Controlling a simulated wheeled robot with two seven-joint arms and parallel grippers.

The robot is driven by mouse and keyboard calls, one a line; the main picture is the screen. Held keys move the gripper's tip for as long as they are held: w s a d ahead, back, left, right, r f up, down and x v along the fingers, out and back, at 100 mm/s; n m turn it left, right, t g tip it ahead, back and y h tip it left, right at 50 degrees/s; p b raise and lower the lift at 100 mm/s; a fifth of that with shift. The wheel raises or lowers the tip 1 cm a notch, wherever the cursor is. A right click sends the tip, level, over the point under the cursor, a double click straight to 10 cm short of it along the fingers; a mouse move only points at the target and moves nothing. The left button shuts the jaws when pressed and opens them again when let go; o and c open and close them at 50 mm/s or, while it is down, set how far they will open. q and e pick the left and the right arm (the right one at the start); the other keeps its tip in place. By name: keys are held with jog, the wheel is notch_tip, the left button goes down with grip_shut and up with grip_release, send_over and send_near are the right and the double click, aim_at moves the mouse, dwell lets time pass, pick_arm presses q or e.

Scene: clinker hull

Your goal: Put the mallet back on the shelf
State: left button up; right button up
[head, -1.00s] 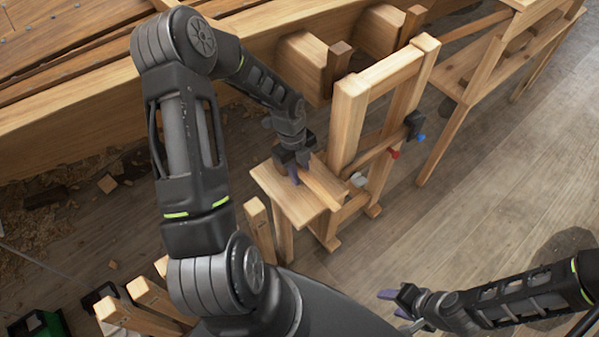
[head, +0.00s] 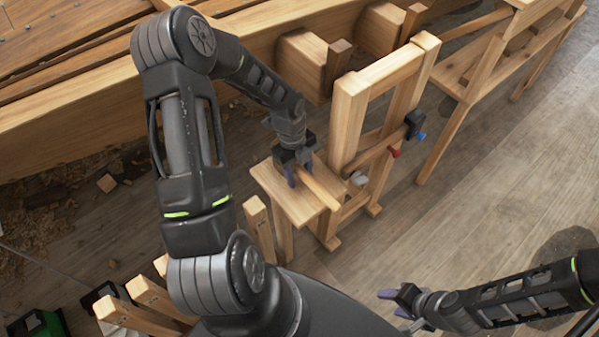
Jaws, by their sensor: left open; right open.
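A light wooden bar, which looks like the mallet's handle (head: 324,191), lies on the small wooden shelf (head: 270,183) and reaches to its front right edge. I cannot make out a mallet head. My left gripper (head: 299,176) is open right above the shelf, its purple fingertips apart at the bar's rear end. Whether they touch the bar is unclear. My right gripper (head: 394,304) is open and empty, low at the bottom right, away from the shelf.
A wooden frame (head: 347,120) stands right behind the shelf, with a black clamp (head: 413,124) on it. The large planked hull (head: 90,110) runs along the back. A trestle (head: 447,140) stands at right. Wooden posts (head: 140,312) stand at lower left. The right floor is clear.

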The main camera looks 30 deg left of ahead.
pick_arm(q)
jog(key=r, duration=0.2)
jog(key=a+r, duration=0.1)
jog(key=r, duration=0.4)
jog(key=shift+w+a+r, duration=0.2)
jog(key=shift+r, duration=0.15)
jog(key=shift+s+f, duration=0.1)
